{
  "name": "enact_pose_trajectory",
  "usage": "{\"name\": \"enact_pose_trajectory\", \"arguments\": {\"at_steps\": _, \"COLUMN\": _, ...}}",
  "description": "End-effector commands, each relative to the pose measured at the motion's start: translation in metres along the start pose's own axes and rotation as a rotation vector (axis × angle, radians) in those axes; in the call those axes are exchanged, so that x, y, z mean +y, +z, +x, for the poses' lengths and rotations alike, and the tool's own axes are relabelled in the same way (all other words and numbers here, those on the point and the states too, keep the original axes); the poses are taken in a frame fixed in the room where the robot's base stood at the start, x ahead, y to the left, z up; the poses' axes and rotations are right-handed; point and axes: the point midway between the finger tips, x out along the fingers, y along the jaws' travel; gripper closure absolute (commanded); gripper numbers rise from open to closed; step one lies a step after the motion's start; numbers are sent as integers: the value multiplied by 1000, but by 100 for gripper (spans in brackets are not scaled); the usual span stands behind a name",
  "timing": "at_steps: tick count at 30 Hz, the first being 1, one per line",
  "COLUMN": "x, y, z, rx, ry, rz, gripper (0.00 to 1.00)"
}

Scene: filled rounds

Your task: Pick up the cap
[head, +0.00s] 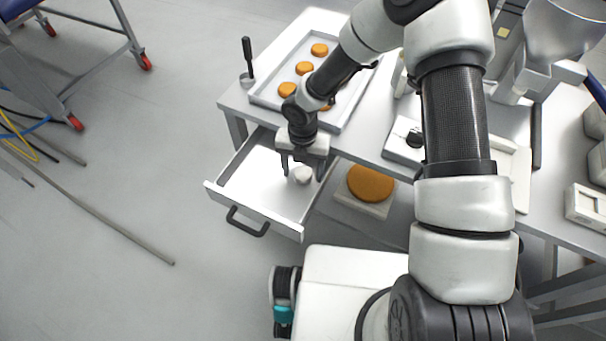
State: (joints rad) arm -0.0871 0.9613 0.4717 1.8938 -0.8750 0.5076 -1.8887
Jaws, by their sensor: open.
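A small whitish round thing, which looks like the cap (302,174), lies in the open drawer (252,196) towards its right side. My gripper (302,174) reaches down over the drawer from the table side. Its two fingers are apart, one to the left of the cap and one to the right. The cap shows between and just below the fingers. I cannot tell whether either finger touches it. The drawer is otherwise bare where I can see it, and its far end is hidden under the table and my wrist.
A tray (262,92) with several orange rounds stands on the table, with a black-handled tool (247,62) at its left. A large orange round (371,183) sits on a block right of the drawer. A wheeled blue-topped frame (60,60) stands at left; open floor lies between.

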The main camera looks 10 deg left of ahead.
Motion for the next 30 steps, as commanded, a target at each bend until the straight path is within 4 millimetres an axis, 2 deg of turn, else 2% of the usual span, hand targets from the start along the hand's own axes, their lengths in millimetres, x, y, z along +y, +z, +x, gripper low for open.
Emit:
{"name": "enact_pose_trajectory", "arguments": {"at_steps": 6, "x": 0, "y": 0, "z": 2, "rx": -1, "ry": 1, "rz": 0, "gripper": 35}}
{"name": "enact_pose_trajectory", "arguments": {"at_steps": 8, "x": 0, "y": 0, "z": 2, "rx": -1, "ry": 1, "rz": 0, "gripper": 44}}
{"name": "enact_pose_trajectory", "arguments": {"at_steps": 14, "x": 0, "y": 0, "z": 2, "rx": -1, "ry": 1, "rz": 0, "gripper": 78}}
{"name": "enact_pose_trajectory", "arguments": {"at_steps": 23, "x": 0, "y": 0, "z": -3, "rx": -1, "ry": 1, "rz": 1, "gripper": 78}}
{"name": "enact_pose_trajectory", "arguments": {"at_steps": 26, "x": 0, "y": 1, "z": -16, "rx": -2, "ry": 2, "rz": 1, "gripper": 78}}
{"name": "enact_pose_trajectory", "arguments": {"at_steps": 30, "x": 0, "y": 2, "z": -45, "rx": -4, "ry": 3, "rz": 2, "gripper": 78}}
